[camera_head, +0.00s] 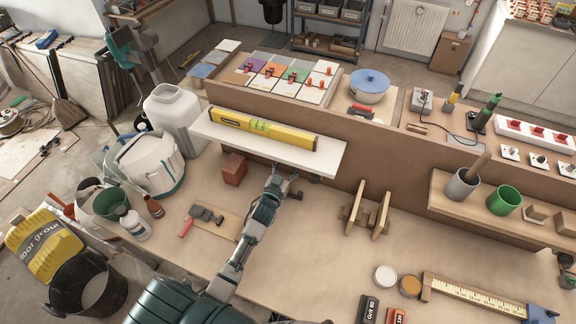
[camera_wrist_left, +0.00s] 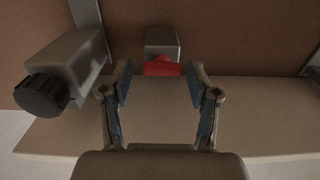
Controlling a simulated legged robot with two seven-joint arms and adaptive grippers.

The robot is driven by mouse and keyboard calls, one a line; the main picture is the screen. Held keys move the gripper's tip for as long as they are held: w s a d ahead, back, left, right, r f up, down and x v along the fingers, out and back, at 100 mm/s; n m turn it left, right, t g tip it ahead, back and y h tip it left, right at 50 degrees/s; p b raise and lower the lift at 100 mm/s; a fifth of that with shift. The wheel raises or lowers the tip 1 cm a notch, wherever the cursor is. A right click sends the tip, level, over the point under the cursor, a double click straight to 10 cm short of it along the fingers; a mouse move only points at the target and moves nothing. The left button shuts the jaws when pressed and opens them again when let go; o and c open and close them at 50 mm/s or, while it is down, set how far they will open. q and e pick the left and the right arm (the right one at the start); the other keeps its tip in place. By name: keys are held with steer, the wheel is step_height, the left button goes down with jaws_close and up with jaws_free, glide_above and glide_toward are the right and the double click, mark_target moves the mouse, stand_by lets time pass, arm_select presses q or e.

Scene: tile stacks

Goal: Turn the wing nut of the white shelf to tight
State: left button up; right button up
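The white shelf (camera_head: 315,159) juts from the brown upright panel, with a yellow spirit level (camera_head: 262,128) lying on it. In the left wrist view, the pale shelf underside (camera_wrist_left: 60,132) shows with a red wing nut (camera_wrist_left: 162,68) on a small grey block (camera_wrist_left: 162,42). The wing nut lies roughly crosswise. My left gripper (camera_head: 287,180) is below the shelf; in its wrist view, the gripper (camera_wrist_left: 161,84) is open, its fingers either side of the wing nut, with visible gaps. The wing nut is hidden in the head view. My right gripper is not in view.
A black knob (camera_wrist_left: 40,95) on a grey bracket is left of the wing nut in the wrist view. On the bench, a reddish block (camera_head: 234,169) stands under the shelf, and wooden brackets (camera_head: 366,208) stand to the right. The bench between is mostly clear.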

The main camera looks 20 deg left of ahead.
arm_select(q)
steer(key=shift+a, duration=0.15)
steer(key=c, duration=0.8)
steer(key=shift+m, duration=0.3)
steer(key=shift+f+m+p, duration=0.15)
steer(key=shift+m+p, duration=0.55)
steer(key=shift+m, duration=3.3)
steer(key=shift+f+m+p, duration=0.1)
steer(key=shift+m+p, duration=0.55)
steer(key=shift+m, duration=3.35)
steer(key=shift+s, duration=0.1)
steer(key=shift+f, duration=0.1)
